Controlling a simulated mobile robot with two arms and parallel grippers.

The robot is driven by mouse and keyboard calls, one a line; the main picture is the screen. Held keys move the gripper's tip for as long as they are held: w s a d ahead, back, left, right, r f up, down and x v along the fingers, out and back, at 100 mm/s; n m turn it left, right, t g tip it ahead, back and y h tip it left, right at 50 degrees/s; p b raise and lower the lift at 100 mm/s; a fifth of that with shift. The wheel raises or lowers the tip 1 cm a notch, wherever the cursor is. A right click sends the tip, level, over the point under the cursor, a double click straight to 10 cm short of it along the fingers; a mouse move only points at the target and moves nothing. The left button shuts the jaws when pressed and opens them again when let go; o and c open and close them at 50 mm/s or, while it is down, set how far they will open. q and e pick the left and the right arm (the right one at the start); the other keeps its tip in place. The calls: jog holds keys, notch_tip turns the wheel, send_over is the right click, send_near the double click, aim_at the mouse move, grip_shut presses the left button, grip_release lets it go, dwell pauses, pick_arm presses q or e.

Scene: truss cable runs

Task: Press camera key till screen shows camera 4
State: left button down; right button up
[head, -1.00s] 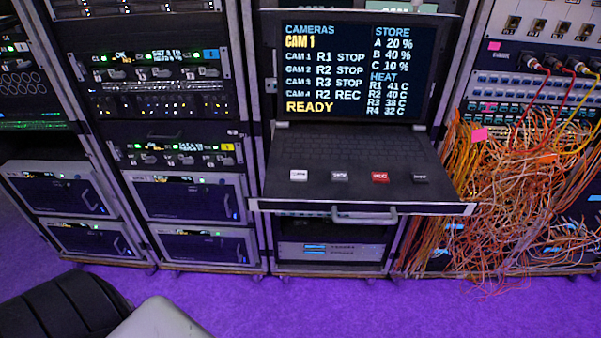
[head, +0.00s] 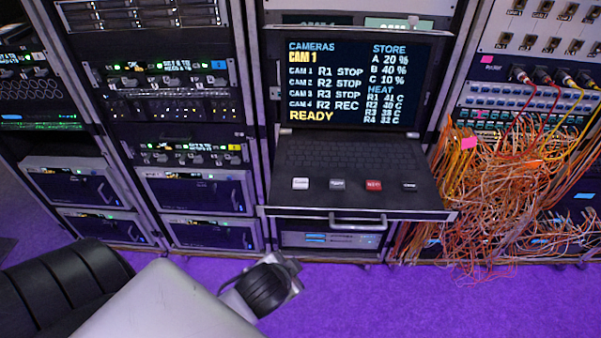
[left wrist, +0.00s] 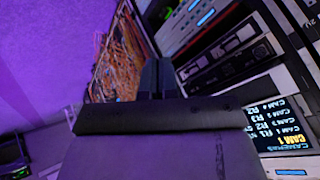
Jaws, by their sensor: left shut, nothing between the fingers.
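The screen (head: 352,85) on the pull-out console shows CAM 1 in yellow under CAMERAS, with READY below. Four camera rows list CAM 1 to 3 as STOP and CAM 4 as REC. The keyboard tray below carries a white key (head: 300,183), a grey key (head: 337,184), a red key (head: 373,186) and a black key (head: 409,186); their labels are too small to read surely. My left gripper (left wrist: 155,80) is shut and empty in the left wrist view, apart from the keys. The screen (left wrist: 278,127) shows there too, rotated. My right gripper is out of view.
A handle (head: 357,219) sticks out from the tray's front edge. Racks of equipment (head: 190,190) stand to the left. A tangle of orange cables (head: 490,200) hangs at the right. Purple floor (head: 400,300) in front is clear.

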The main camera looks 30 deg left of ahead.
pick_arm(q)
jog(key=w+a+r+m+t+y, duration=0.1)
jog(key=w+a+r+m+t, duration=0.1)
jog(key=w+r+m+t, duration=0.5)
jog(key=w+d+r+m+t+h, duration=0.1)
jog(key=w+d+r+m+h, duration=0.3)
jog(key=r+m+h, duration=0.65)
jog(key=w+d+r+m+t+h, duration=0.1)
jog(key=w+d+r+m+h, duration=0.45)
jog(key=m, duration=0.75)
jog(key=w+a+f+m+g+y+p, duration=0.1)
jog(key=a+f+m+g+y, duration=0.1)
jog(key=a+m+g+y, duration=0.6)
jog(key=a+m+y, duration=0.1)
jog(key=a+m, duration=0.5)
jog(key=a, duration=0.2)
jog(key=shift+f+m+y, duration=0.35)
jog(key=shift+f+y, duration=0.05)
jog(key=shift+w, duration=0.1)
